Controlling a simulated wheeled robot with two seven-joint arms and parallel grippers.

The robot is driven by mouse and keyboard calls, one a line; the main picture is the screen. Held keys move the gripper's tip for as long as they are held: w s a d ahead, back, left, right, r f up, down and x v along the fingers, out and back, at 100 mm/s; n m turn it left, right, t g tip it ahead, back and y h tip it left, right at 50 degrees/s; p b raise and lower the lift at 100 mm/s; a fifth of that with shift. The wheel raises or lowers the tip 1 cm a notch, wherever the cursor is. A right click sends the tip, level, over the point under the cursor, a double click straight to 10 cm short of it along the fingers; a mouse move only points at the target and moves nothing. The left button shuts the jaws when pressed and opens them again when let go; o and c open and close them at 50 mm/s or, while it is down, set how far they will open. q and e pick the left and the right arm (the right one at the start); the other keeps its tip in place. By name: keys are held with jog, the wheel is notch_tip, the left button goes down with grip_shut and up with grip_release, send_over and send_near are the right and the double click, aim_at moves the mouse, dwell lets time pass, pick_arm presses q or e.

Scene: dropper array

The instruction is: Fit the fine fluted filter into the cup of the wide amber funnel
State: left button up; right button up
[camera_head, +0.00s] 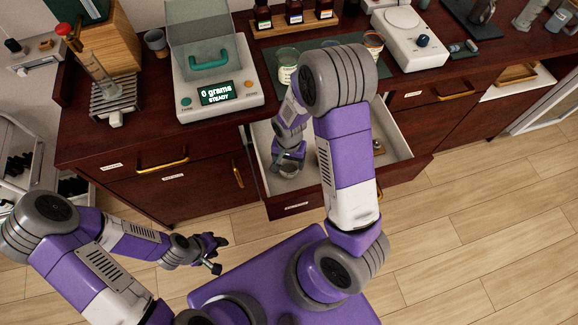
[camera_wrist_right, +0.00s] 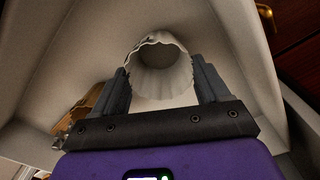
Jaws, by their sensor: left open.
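A white fluted filter (camera_wrist_right: 160,68) lies in the open drawer, its round, wavy-edged mouth facing the right wrist camera. My right gripper (camera_head: 288,164) reaches down into the drawer at the filter. In the wrist view the fingers of the right gripper (camera_wrist_right: 163,82) stand on either side of the filter; whether they press on it I cannot tell. My left gripper (camera_head: 217,254) is open and empty, low in front of the cabinet, away from the counter. I cannot make out the wide amber funnel; my right arm covers part of the counter and drawer.
The open drawer (camera_head: 402,150) has pale walls close around my right gripper. A tan object (camera_wrist_right: 88,108) lies in it, left in the wrist view. On the counter stand a balance (camera_head: 222,97), a jar (camera_head: 287,72), a bottle rack (camera_head: 298,22) and a white instrument (camera_head: 408,40).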

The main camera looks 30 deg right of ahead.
jog(key=shift+r+p, duration=2.8)
jog(key=shift+r, duration=0.45)
